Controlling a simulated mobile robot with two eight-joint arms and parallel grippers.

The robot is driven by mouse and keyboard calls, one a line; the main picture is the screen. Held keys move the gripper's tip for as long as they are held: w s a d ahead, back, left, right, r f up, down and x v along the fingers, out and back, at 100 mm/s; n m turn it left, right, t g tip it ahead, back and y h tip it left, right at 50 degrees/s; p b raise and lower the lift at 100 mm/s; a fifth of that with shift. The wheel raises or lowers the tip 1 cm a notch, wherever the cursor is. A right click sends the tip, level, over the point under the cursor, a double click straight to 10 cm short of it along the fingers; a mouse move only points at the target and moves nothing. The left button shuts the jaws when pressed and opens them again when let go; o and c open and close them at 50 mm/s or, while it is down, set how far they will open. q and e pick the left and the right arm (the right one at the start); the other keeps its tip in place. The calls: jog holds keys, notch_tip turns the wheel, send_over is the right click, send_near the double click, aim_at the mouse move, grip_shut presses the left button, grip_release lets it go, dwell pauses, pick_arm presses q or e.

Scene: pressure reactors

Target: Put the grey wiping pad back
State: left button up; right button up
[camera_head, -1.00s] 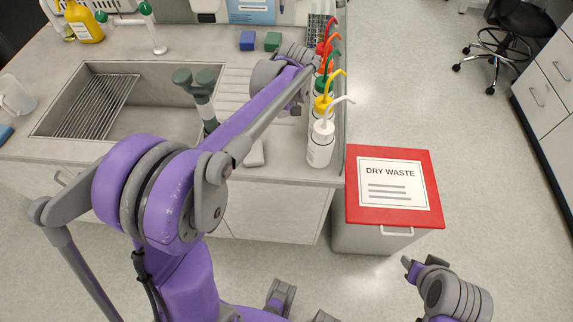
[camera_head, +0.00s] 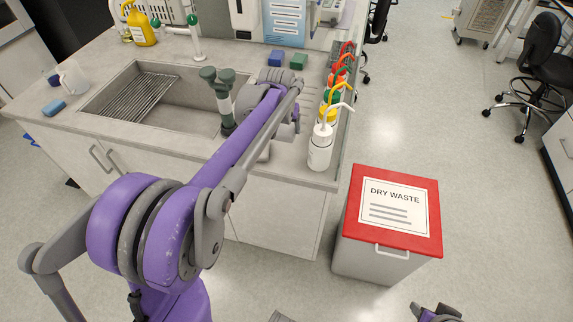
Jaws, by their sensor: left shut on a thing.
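My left arm reaches over the counter beside the sink. My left gripper (camera_head: 289,122) is at its far end, left of the bottles and above the ribbed drainer area. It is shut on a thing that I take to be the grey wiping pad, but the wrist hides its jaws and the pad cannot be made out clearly. A pale grey piece (camera_head: 264,153) shows at the counter's front, partly behind my arm; I cannot tell what it is. My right gripper (camera_head: 436,313) is cut off by the bottom edge, and its jaws do not show clearly.
Several wash bottles (camera_head: 320,150) line the counter's right edge. A blue block (camera_head: 276,58) and a green block (camera_head: 298,62) lie at the back. A dark green tap-like fixture (camera_head: 226,100) stands by the sink (camera_head: 105,112). A red-lidded dry waste bin (camera_head: 356,215) stands right of the counter.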

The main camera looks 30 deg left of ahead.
aim_at(286, 155)
pick_arm(q)
jog(key=shift+s, duration=0.35)
notch_tip(286, 155, down, 10)
dwell(0.4)
jog(key=shift+f+b, duration=0.1)
jog(key=shift+b, duration=0.25)
jog(key=o, duration=1.1)
jog(key=shift+o, duration=0.2)
jog(key=v, duration=1.2)
jog(key=s+d+f+m, duration=0.1)
jog(key=s+d, duration=0.3)
jog(key=s, duration=0.4)
jog(key=s+d+f+m, duration=0.1)
jog(key=s+d+f, duration=0.2)
jog(key=s+d, duration=0.2)
jog(key=s+d+f+m+t+h, duration=0.1)
jog(key=s+d+f, duration=0.2)
jog(key=s, duration=0.8)
jog(key=shift+d+p, duration=0.45)
jog(key=shift+d, duration=0.4)
jog(key=shift+w+r, duration=0.1)
jog(key=shift+r, duration=0.05)
